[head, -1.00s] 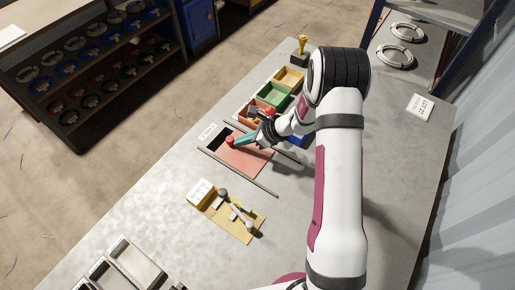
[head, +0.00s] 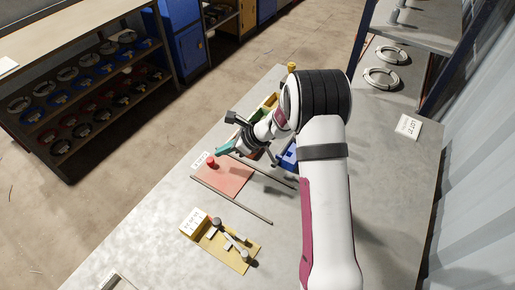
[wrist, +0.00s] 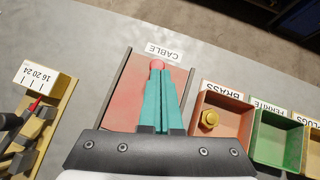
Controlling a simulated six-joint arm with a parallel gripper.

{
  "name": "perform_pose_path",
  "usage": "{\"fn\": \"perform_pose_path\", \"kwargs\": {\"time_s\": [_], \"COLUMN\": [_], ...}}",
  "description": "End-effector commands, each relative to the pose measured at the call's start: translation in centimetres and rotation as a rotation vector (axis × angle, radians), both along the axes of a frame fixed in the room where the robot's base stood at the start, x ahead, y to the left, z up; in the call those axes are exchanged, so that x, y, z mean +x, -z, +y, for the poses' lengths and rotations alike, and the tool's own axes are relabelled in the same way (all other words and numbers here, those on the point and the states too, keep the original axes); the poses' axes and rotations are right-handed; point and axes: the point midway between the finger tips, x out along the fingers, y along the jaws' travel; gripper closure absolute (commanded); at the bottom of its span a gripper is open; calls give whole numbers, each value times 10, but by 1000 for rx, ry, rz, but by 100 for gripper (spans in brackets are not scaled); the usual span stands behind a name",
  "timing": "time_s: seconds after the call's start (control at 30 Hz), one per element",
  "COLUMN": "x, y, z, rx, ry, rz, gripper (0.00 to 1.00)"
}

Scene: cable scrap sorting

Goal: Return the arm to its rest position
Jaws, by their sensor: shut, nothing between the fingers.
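My gripper (head: 228,147) hangs over the far end of the pink mat, with its teal fingers shut and empty. In the wrist view my gripper (wrist: 163,74) shows both teal fingers side by side, pointing toward the CABLE label (wrist: 164,51). A small red piece (head: 211,162) rests on the pink mat (head: 232,180), apart from the fingers in the head view. In the wrist view the red piece (wrist: 157,65) shows just past the fingertips. My arm reaches up from the lower right and bends down to the mat.
Bins labelled BRASS (wrist: 247,103) and FERRITE (wrist: 282,115) stand right of the mat, and BRASS holds a brass-coloured piece (wrist: 209,119). Thin rails (head: 232,206) flank the mat. A yellow tool holder (head: 238,258) lies nearer. The bench's left side is clear.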

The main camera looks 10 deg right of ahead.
Motion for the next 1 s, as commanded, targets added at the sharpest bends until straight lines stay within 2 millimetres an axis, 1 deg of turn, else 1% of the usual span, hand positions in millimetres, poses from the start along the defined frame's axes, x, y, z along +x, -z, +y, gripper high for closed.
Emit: {"fn": "perform_pose_path", "kwargs": {"time_s": [0.03, 0.2, 0.3, 0.4, 0.5, 0.63, 0.7, 0.77, 0.83, 0.87, 0.9, 0.97, 1.0], "x": [-5, -21, -29, -35, -39, -40, -43, -53, -83, -102, -134, -186, -221], "y": [-6, -32, -44, -53, -57, -59, -62, -75, -102, -116, -132, -151, -159], "z": [-13, -55, -75, -89, -96, -99, -96, -86, -64, -52, -37, -21, -16], "rx": [-2, -4, -4, -4, -5, -5, -13, -41, -113, -155, -219, -317, -382], "ry": [6, 5, 5, 3, 1, 1, -16, -80, -244, -341, -485, -708, -851], "rz": [1, 1, 3, 4, 6, 6, 0, -20, -70, -98, -138, -196, -230], "gripper": [100, 100, 100, 100, 100, 100, 100, 100, 100, 100, 100, 100, 100]}}
